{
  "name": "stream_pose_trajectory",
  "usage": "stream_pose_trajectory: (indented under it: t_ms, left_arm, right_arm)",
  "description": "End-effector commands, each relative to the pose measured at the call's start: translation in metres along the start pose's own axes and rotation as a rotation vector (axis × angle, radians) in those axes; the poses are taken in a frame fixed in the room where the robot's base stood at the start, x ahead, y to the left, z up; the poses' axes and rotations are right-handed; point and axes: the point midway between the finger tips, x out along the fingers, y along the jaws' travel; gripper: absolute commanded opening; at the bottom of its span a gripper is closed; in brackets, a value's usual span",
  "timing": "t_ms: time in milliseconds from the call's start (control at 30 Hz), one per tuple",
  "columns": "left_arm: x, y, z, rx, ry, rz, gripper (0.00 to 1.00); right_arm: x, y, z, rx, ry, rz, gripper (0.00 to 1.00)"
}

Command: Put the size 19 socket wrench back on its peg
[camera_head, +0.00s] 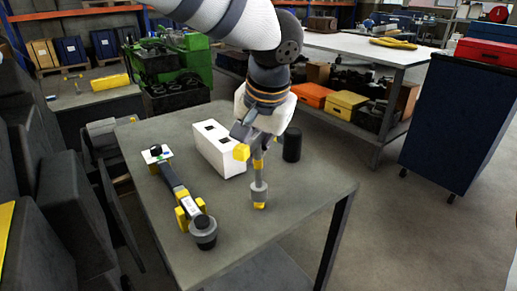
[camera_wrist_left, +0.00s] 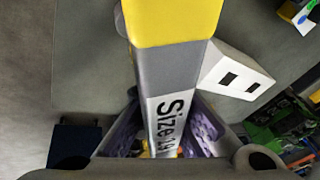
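My left gripper (camera_head: 246,122) hangs over the grey table and is shut on a grey and yellow wrench (camera_head: 259,188). The wrench points down in the head view, with a grey collar and a yellow tip low over or at the tabletop; I cannot tell if it touches. In the left wrist view the wrench (camera_wrist_left: 172,75) runs up between my left gripper's purple finger pads (camera_wrist_left: 168,140). Its label reads "Size 1" and a second digit that is partly hidden. I cannot make out a peg. My right gripper is not in view.
A white box with dark square openings (camera_head: 212,158) stands beside the wrench; a black cylinder (camera_head: 292,145) is to its right. A long dark tool with yellow parts (camera_head: 173,180) lies at the table's left. The table's (camera_head: 305,195) front right is bare.

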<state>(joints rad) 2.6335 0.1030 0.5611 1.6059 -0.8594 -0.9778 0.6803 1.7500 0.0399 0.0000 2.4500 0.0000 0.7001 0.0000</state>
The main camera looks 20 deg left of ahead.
Motion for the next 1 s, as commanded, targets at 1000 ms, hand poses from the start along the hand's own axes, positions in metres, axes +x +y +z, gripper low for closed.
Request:
stream_pose_trajectory:
  t_ms: [1000]
  left_arm:
    - [0.022, 0.005, 0.006, -0.001, 0.002, 0.000, 0.28]
  right_arm:
    - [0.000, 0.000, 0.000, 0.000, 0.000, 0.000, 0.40]
